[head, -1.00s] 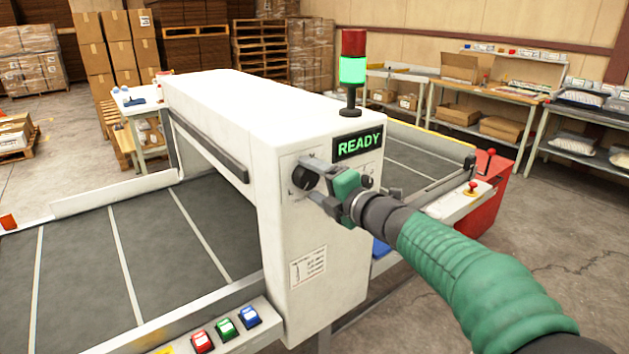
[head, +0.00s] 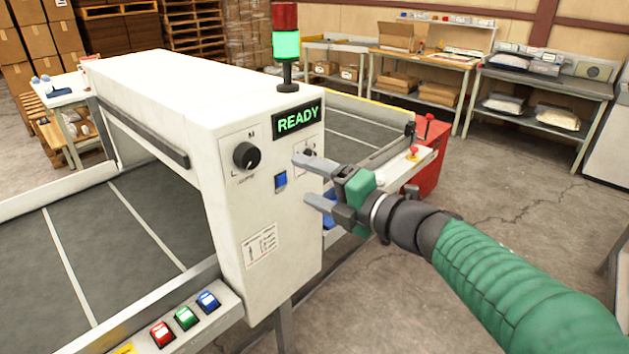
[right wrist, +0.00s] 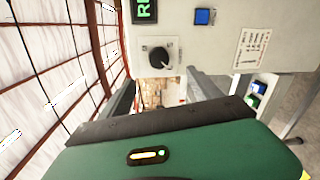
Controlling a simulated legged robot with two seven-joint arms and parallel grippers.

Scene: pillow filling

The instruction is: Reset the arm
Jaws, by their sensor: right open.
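My right gripper (head: 308,181) is open and empty in the head view, in front of the white machine (head: 165,85). Its jaws are spread, to the right of a black knob (head: 246,156) and a blue square button (head: 281,181). A second, smaller knob on the panel is partly hidden behind the upper finger. The right wrist view shows a black knob (right wrist: 160,57) and a blue button (right wrist: 203,16) on the white panel, with my green wrist housing in the foreground. My left gripper is not in view.
A lit READY sign (head: 297,119) and a green-lit signal tower (head: 286,45) mark the machine. Red, green and blue buttons (head: 185,317) line its front edge. A conveyor bed (head: 110,250) lies left. Shelved tables (head: 545,85) stand at the back right. Open floor (head: 500,190) lies right.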

